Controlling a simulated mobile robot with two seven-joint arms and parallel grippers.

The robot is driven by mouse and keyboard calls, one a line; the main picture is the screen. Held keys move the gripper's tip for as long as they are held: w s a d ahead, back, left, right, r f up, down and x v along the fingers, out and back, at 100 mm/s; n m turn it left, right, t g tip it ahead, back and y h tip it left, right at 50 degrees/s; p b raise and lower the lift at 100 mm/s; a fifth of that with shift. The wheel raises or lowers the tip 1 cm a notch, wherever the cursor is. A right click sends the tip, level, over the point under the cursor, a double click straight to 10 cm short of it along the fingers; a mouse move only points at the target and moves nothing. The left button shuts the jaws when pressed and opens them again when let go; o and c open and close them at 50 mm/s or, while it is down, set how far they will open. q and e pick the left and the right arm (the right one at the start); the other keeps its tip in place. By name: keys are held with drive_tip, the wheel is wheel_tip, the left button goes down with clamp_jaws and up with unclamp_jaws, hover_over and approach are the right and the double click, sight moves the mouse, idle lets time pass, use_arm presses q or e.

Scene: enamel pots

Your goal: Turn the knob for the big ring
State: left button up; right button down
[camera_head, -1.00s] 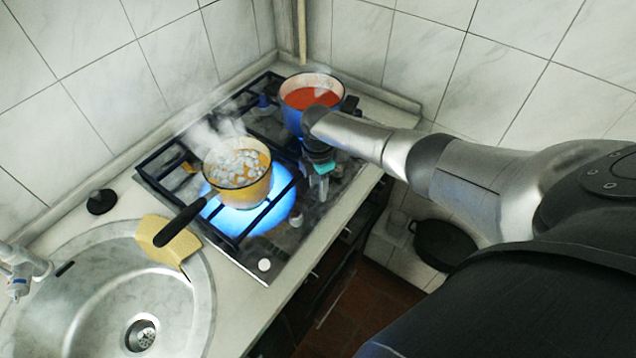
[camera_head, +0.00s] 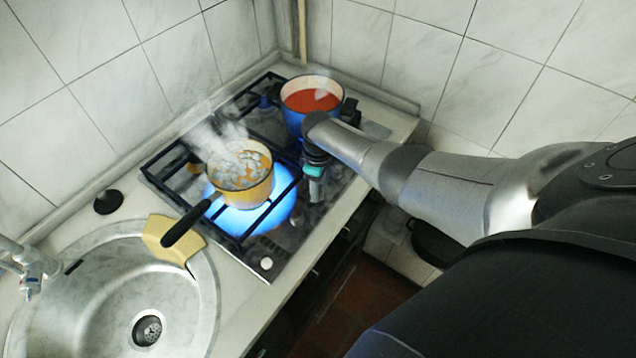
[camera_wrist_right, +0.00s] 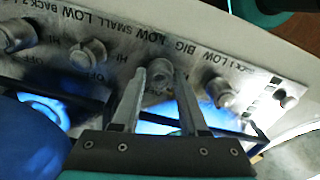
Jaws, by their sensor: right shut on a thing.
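My right gripper (camera_head: 316,188) reaches down to the hob's knob row from the right. In the right wrist view its two fingers (camera_wrist_right: 158,85) are shut on a grey knob (camera_wrist_right: 158,78), near the printed word BIG. The fingers cover part of that knob, and its pointer direction cannot be made out. Wide blue flames (camera_head: 262,212) burn under the yellow pot (camera_head: 238,168), which has bubbling, steaming contents. My left gripper is not in view.
A blue pot (camera_head: 292,118) with red contents stands at the back of the hob, close to my right wrist. Other knobs flank the held one, including one on the left (camera_wrist_right: 88,54) and one on the right (camera_wrist_right: 221,92). A yellow cloth (camera_head: 168,240) lies at the sink edge (camera_head: 205,305).

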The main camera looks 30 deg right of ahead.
drive_tip(key=m+p, duration=0.1)
drive_tip(key=m, duration=0.4)
drive_tip(key=shift+m, duration=0.4)
drive_tip(key=m, duration=0.5)
drive_tip(key=shift+m+p, duration=0.3)
drive_tip(key=shift+p, duration=0.1)
drive_tip(key=shift+c, duration=2.1)
unclamp_jaws()
drive_tip(key=shift+r, duration=0.1)
wheel_tip(320, 180, up, 7)
drive_tip(key=p, duration=0.5)
drive_tip(key=shift+r, duration=0.8)
wheel_tip(320, 180, up, 6)
drive_tip(key=shift+r, duration=0.25)
